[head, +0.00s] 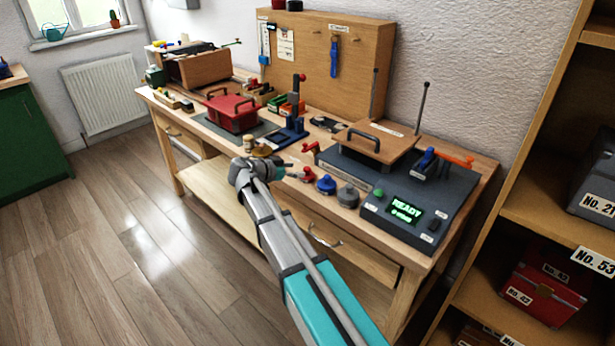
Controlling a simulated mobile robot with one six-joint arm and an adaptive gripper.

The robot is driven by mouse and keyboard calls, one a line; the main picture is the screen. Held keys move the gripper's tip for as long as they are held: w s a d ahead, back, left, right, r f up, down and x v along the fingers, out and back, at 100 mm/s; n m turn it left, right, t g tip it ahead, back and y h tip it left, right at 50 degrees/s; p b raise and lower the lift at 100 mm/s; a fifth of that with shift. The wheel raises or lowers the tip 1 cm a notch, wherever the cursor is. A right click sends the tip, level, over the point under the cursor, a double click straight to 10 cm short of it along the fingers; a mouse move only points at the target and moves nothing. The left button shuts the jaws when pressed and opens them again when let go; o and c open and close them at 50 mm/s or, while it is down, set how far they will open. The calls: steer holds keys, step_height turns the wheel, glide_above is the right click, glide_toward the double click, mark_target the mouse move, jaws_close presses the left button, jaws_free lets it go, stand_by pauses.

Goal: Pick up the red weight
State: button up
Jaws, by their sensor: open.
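The red weight (307,174) is a small knobbed piece near the front edge of the workbench (440,254). It stands at the left end of a short row, beside a blue weight (326,185) and a grey weight (347,197). My gripper (291,171) is just left of the red weight, at bench height. It is open. The fingers are small in this view, and I cannot tell whether they touch the weight or how far around it they reach.
A dark testing device with a lit READY display (404,209) stands right of the weights. A red lever (311,147) is behind them. A blue-based press (290,132) and a red lidded box (231,112) stand further left. A shelf (540,215) flanks the right.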

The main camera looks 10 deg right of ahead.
mark_target(305, 169)
steer(key=shift+b+x, duration=0.9)
steer(key=shift+x, duration=1.7)
jaws_close()
